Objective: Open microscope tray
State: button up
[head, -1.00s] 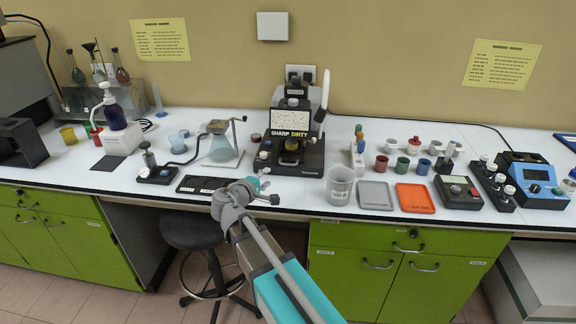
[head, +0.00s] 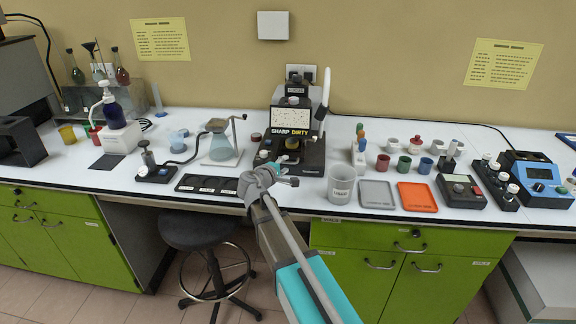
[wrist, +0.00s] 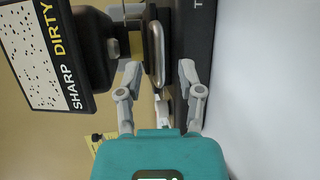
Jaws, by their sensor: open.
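The black microscope (head: 312,152) stands on the white bench at the middle back. Its screen (head: 291,118) reads "SHARP DIRTY"; the screen also shows in the wrist view (wrist: 45,55), turned sideways. My gripper (head: 289,171) is open and empty in front of the microscope's base. In the wrist view the gap between my fingertips (wrist: 159,75) faces a silver-edged tray-like part (wrist: 154,54) of the microscope, with a small light piece below it. I cannot tell whether a finger touches it. In the head view my gripper and arm partly hide the microscope's lower front.
A clear beaker (head: 341,184), a grey tray (head: 377,194) and an orange tray (head: 417,196) stand to the right. A stool (head: 203,232) is below the bench edge.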

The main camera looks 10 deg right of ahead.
jog(key=shift+x, duration=1.4)
grip_shut()
